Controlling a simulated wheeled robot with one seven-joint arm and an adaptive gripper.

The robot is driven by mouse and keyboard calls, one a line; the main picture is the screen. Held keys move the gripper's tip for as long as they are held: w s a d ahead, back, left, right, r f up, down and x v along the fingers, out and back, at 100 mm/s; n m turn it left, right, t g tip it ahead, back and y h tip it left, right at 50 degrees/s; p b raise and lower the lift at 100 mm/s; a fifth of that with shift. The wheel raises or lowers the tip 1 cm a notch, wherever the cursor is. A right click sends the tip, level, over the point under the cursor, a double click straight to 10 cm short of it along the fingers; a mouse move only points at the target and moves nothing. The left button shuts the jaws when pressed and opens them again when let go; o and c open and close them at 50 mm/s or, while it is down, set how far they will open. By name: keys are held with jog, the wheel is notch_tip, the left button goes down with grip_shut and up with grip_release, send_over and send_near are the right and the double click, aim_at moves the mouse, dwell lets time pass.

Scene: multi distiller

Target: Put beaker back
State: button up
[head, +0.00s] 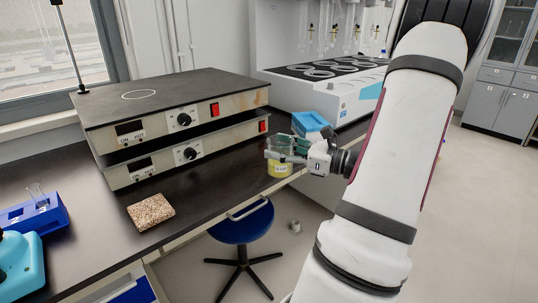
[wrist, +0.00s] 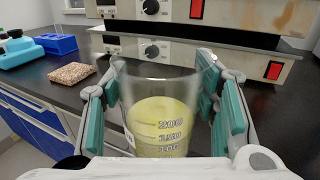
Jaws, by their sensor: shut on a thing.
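A clear glass beaker (wrist: 160,117) with volume marks and yellow liquid stands upright between the green-padded fingers of my gripper (wrist: 163,105) in the wrist view. My gripper is shut on the beaker. In the head view the beaker (head: 280,167) shows at the tip of my gripper (head: 283,151), near the front edge of the dark bench (head: 205,190). Its base is hidden in the wrist view, and I cannot tell whether it touches the bench.
Two stacked hotplates (head: 180,120) stand behind and left of the beaker. A brown speckled pad (head: 151,210) lies on the bench, with a blue tube rack (head: 38,214) further left. A blue box (head: 310,122) is behind my gripper. A blue stool (head: 243,222) stands below the bench edge.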

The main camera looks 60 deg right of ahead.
jog(key=shift+w+d+f+b, duration=0.8)
jog(key=shift+w+d, duration=0.85)
jog(key=shift+w, duration=0.45)
jog(key=shift+w+d+f+b, duration=0.65)
jog(key=shift+w+d+f, duration=0.2)
jog(key=shift+w+d, duration=1.1)
jog(key=shift+w+d+f+b, duration=0.8)
jog(key=shift+w+d, duration=0.6)
jog(key=shift+w, duration=0.9)
jog(key=shift+f, duration=0.15)
jog(key=o, duration=1.3)
